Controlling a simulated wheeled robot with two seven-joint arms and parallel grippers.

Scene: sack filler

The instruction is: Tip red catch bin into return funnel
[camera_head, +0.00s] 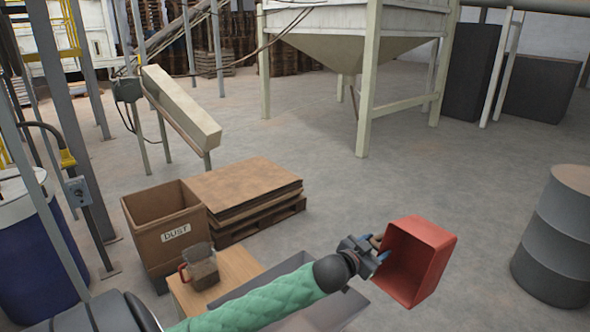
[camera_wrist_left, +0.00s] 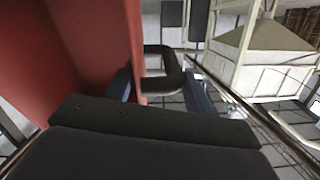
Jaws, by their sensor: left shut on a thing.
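The red catch bin (camera_head: 432,243) is in the air at the right of the head view, tilted, its open side turned left. It also fills the left of the left wrist view (camera_wrist_left: 60,55). My left gripper (camera_head: 368,250) is at the bin's left side, shut on its dark handle (camera_wrist_left: 160,52), which shows between the fingers in the wrist view. The bin's contents cannot be made out. A grey open container (camera_head: 345,309) lies below my left arm and is partly hidden by it. I cannot tell whether it is the return funnel. My right gripper is not in view.
A brown box marked DUST (camera_head: 160,248) stands left, beside stacked brown sheets on a pallet (camera_head: 246,190). A jug (camera_head: 201,268) stands on a small wooden table (camera_head: 238,264). A grey drum (camera_head: 560,240) stands right. A large hopper (camera_head: 340,50) stands behind open floor.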

